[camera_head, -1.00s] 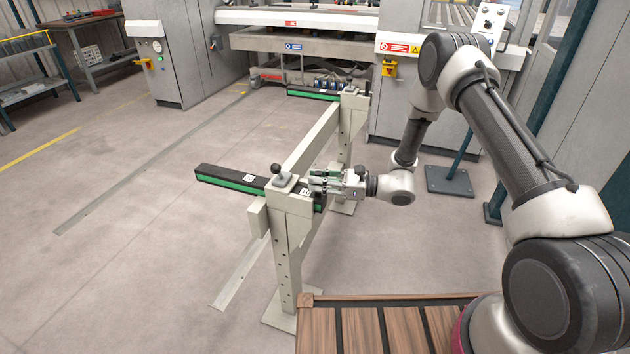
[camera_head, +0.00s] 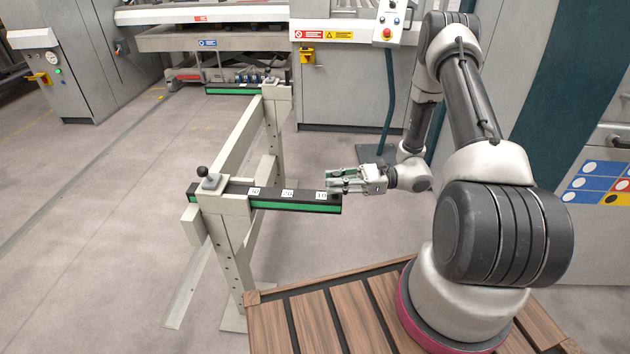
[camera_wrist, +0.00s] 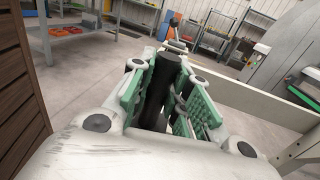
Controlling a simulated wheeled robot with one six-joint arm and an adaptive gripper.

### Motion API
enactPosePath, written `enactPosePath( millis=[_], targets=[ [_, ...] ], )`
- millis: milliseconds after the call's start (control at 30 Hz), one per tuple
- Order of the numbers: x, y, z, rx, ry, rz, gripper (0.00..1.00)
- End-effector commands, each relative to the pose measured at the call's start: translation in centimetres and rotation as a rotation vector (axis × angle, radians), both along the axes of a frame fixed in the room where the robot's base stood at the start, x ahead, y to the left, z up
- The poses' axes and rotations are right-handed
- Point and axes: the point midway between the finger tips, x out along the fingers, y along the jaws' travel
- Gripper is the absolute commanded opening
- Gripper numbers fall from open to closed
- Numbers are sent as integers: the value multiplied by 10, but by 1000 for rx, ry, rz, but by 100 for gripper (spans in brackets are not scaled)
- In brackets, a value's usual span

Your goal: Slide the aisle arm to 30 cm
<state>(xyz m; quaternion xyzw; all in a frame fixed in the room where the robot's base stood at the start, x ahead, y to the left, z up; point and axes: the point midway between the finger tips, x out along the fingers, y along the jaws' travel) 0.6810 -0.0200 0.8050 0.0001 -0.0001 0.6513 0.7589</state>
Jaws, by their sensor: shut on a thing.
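The aisle arm (camera_head: 300,207) is a long black bar with a green strip, lying across the top of the near post (camera_head: 222,205). It sticks out to the right of the post. White labels reading 30 (camera_head: 254,191), 20 (camera_head: 287,194) and 10 (camera_head: 321,196) show, with 30 nearest the post. A black knob on a clamp (camera_head: 207,180) sits on the post top. My gripper (camera_head: 334,182) is at the bar's right end.
A second black and green arm (camera_head: 233,90) sits on the far post (camera_head: 278,105). A pale rail (camera_head: 237,135) joins the posts. The panel bender (camera_head: 225,40) and a pedestal panel (camera_head: 391,22) stand behind. Open floor lies left; wooden slats (camera_head: 310,315) are in front.

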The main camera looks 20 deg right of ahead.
Motion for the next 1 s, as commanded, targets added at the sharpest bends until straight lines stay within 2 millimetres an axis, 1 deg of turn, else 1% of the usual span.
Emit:
enactPosePath(
  millis=[100,200,533,567,600,667,1000],
  targets=[
    [-3,-9,0,-1,0,0,0],
    [-4,-13,0,-1,0,0,0],
    [-5,-14,0,-1,0,1,0],
    [-5,-14,0,-1,0,1,22],
    [-5,-14,0,-1,0,0,29],
    [-5,-14,0,-1,0,0,40],
    [-5,-15,0,0,0,0,41]
  ],
)
